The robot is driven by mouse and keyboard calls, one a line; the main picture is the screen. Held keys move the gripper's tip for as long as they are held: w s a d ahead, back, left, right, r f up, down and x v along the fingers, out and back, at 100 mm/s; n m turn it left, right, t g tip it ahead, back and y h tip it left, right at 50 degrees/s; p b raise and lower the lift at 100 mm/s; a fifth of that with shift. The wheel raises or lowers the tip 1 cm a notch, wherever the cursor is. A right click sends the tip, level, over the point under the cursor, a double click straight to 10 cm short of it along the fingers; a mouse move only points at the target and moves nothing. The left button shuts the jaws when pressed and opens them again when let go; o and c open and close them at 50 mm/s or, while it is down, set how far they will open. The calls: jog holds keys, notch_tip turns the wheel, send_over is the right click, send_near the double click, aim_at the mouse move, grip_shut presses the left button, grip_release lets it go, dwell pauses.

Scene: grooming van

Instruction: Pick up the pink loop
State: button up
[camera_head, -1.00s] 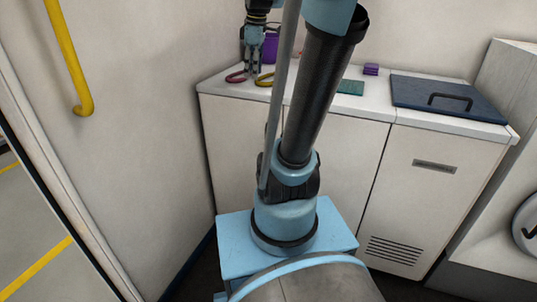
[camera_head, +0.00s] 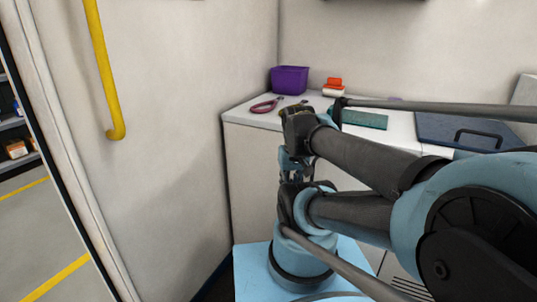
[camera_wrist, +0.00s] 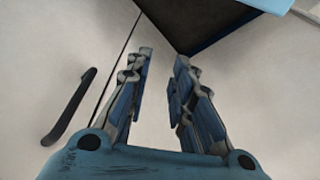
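The pink loop (camera_head: 264,106), dark pink in this light, lies flat on the white counter near its left end, in front of a purple bin. My gripper (camera_head: 295,178) points down in front of the cabinet, below the counter top and apart from the loop. My folded arm partly covers it in the head view. In the wrist view my gripper (camera_wrist: 165,55) has its two fingers apart with nothing between them. The loop does not show in the wrist view.
On the counter (camera_head: 238,117) stand the purple bin (camera_head: 289,80), an orange and white item (camera_head: 333,88), a teal mat (camera_head: 364,119) and a dark blue panel (camera_head: 432,126) with a handle. A yellow grab rail (camera_head: 101,60) runs along the left wall. My arm hides the counter's middle front.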

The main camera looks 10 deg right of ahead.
jog(key=w+r+m, duration=0.1)
jog(key=w+r, duration=0.7)
jog(key=r, duration=0.4)
notch_tip(320, 180, up, 22)
jog(key=m+g+y, duration=0.1)
jog(key=m+y, duration=0.1)
jog(key=m, duration=0.2)
send_over(274, 105)
jog(key=s+d, duration=0.2)
jog(key=d, duration=0.1)
jog(key=x, duration=1.7)
jog(key=shift+s+a+f, duration=0.15)
jog(key=shift+a+f, duration=0.05)
jog(key=shift+f, duration=0.1)
grip_shut()
